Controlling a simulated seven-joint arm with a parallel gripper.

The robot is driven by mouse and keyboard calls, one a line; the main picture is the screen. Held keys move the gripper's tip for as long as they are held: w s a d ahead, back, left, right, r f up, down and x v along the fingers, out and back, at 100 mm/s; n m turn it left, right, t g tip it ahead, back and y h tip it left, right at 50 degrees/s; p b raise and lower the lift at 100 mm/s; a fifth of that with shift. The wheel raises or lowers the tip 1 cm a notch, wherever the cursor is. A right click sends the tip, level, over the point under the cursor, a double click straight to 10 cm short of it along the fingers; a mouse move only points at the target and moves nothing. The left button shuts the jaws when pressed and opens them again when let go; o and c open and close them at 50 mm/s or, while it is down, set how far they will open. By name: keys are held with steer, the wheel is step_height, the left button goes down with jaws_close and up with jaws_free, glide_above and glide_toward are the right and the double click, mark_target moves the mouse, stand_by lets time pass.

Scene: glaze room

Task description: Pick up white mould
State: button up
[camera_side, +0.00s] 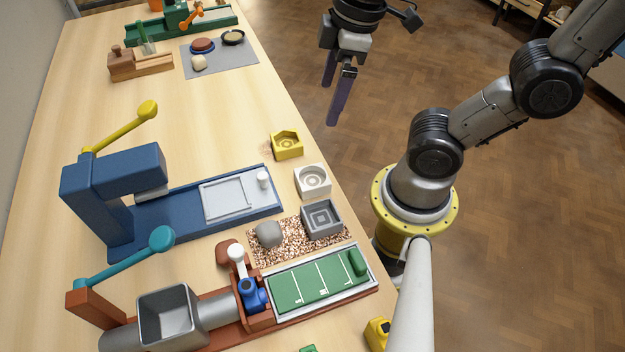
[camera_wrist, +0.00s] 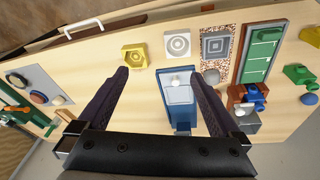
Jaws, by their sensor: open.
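The white mould (camera_side: 313,180) is a small square block with a round recess. It sits on the table between the yellow mould (camera_side: 287,145) and the grey mould (camera_side: 322,219), near the table's right edge. In the wrist view the white mould (camera_wrist: 177,44) lies beyond my fingertips, between the yellow mould (camera_wrist: 134,56) and the grey mould (camera_wrist: 216,43). My gripper (camera_side: 340,97) is open and empty, raised past the table's right edge in the side view. Its two dark fingers also show in the wrist view (camera_wrist: 160,79), spread wide apart.
A blue press (camera_side: 130,190) with a yellow lever stands left of the moulds. A speckled mat (camera_side: 286,248) holds a grey lump (camera_side: 269,234) and the grey mould. A red-brown machine with a green bed (camera_side: 310,286) is nearer.

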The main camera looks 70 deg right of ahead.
steer(key=w+a+f+n+g, duration=0.1)
steer(key=a+f+n+g, duration=0.1)
steer(key=a+f+n, duration=0.15)
glide_above(313, 181)
steer(key=shift+m, duration=0.35)
step_height(313, 181, down, 8)
steer(key=shift+s+d+r, duration=0.15)
steer(key=shift+w+f, duration=0.2)
steer(key=shift+f, duration=2.55)
steer(key=c, duration=1.3)
